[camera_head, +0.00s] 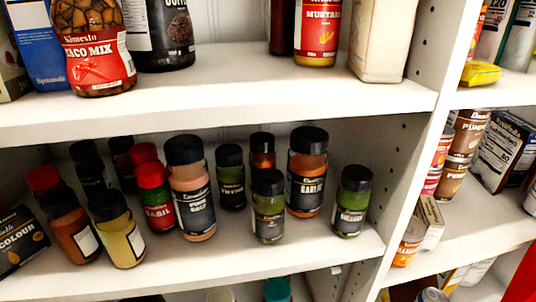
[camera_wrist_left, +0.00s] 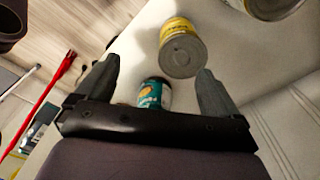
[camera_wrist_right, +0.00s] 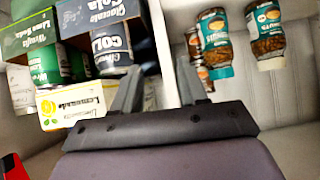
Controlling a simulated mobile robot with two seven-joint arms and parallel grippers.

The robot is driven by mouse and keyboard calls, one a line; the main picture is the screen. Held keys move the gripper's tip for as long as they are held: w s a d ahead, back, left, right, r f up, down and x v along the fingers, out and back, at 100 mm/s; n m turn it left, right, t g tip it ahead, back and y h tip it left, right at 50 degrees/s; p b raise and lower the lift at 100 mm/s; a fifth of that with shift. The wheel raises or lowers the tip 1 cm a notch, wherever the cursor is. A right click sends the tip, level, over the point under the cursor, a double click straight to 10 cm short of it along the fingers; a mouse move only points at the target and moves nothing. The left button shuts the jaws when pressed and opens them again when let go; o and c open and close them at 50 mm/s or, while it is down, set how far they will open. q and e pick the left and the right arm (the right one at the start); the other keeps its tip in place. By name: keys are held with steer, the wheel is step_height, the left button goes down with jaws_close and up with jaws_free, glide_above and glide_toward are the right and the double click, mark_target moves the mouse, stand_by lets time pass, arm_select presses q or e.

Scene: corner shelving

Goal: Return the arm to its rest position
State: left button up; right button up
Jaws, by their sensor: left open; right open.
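Neither arm shows in the head view. In the left wrist view my left gripper (camera_wrist_left: 156,80) is open, its two dark fingers spread wide with nothing held. A yellow can (camera_wrist_left: 181,48) with a grey lid lies beyond the fingertips, and a teal-labelled jar (camera_wrist_left: 154,94) shows between the fingers. I cannot tell how far off they are. In the right wrist view my right gripper (camera_wrist_right: 160,80) is open and empty. Its fingers point toward the upright divider between a shelf of boxes and cans and a shelf of jars.
In the head view, spice jars (camera_head: 191,190) crowd the middle shelf (camera_head: 310,250). A taco mix jar (camera_head: 93,45) and mustard bottle (camera_head: 316,30) stand above. A lemonade box (camera_wrist_right: 75,105) is close to the right gripper's left finger. A red bar (camera_wrist_left: 52,88) shows at left.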

arm_select(q)
steer(key=s+d+r+n+t+h, duration=0.1)
steer(key=s+d+r+t+h, duration=0.15)
steer(key=s+d, duration=0.3)
steer(key=s+a+r+n+y, duration=0.3)
steer(key=s+a+r+n, duration=0.25)
steer(key=s+a, duration=0.2)
steer(key=w+d+f+t+h, duration=0.3)
steer(key=w+d+f+t, duration=0.1)
steer(key=w+f+t, duration=0.3)
step_height(320, 180, up, 11)
steer(key=a+p, duration=0.1)
steer(key=p, duration=1.1)
steer(key=shift+a+f+m+y+p, duration=0.2)
steer(key=shift+a+m+y+p, duration=0.15)
steer(key=shift+y, duration=0.1)
steer(key=shift+s+t, duration=0.15)
steer(key=shift+t, duration=0.1)
